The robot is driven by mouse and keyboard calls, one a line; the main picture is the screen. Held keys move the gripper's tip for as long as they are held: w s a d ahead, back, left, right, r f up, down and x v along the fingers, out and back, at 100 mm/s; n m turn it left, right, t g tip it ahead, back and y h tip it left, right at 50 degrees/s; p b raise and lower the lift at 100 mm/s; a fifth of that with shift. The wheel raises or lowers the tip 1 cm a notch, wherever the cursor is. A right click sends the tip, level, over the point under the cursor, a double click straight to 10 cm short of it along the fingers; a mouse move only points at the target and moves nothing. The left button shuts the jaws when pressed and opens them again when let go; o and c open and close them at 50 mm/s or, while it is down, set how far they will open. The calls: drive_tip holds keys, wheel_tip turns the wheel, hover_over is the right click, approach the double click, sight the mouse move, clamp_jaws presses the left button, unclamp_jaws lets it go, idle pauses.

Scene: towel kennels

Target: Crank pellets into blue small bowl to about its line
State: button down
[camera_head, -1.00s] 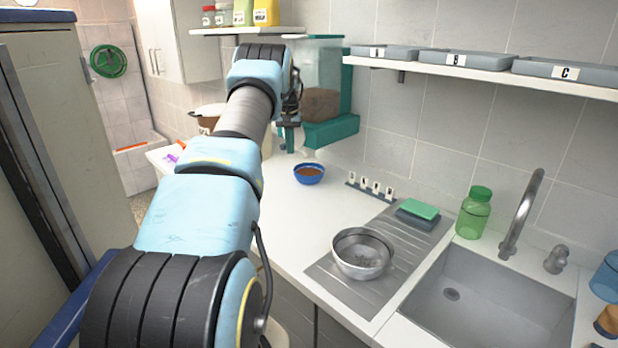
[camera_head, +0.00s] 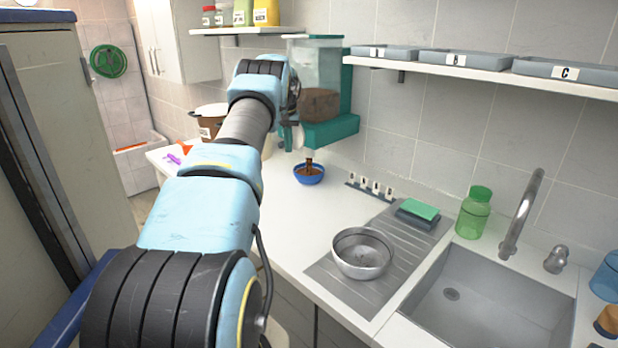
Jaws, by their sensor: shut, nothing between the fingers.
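The blue small bowl (camera_head: 309,178) stands upright on the white counter, with brown pellets in it. A brown stream of pellets (camera_head: 310,160) drops into it from the dispenser above. The teal dispenser (camera_head: 335,131) has a clear hopper with brown pellets (camera_head: 319,104) in its lower part. My gripper (camera_head: 294,104) is at the left side of the dispenser, mostly hidden behind my wrist. It is shut with nothing between its fingers. The crank is largely hidden by my arm, so contact with it cannot be made out. The bowl's line cannot be made out.
A metal bowl (camera_head: 363,254) stands on the ribbed drainboard beside the sink (camera_head: 485,305). Small lettered tags (camera_head: 372,186) stand near the wall. A green bottle (camera_head: 474,212) and a sponge (camera_head: 418,209) are by the tap. A shelf with grey trays (camera_head: 463,60) hangs above.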

drive_tip(key=shift+a, duration=0.1)
drive_tip(key=shift+w+a, duration=0.3)
drive_tip(key=shift+w, duration=0.05)
drive_tip(key=shift+w+r, duration=0.1)
drive_tip(key=shift+a, duration=0.1)
drive_tip(key=shift+a+f+b, duration=0.2)
drive_tip(key=shift+f+b, duration=0.05)
drive_tip(key=shift+b, duration=0.45)
drive_tip(key=shift+s+a+b, duration=0.55)
drive_tip(key=shift+a+b, duration=0.1)
drive_tip(key=shift+b, duration=0.35)
drive_tip(key=s+a+b, duration=0.4)
drive_tip(key=b, duration=0.3)
drive_tip(key=shift+s+a+r+b, duration=0.15)
drive_tip(key=shift+s+a+b, duration=0.15)
drive_tip(key=shift+s+b, duration=0.1)
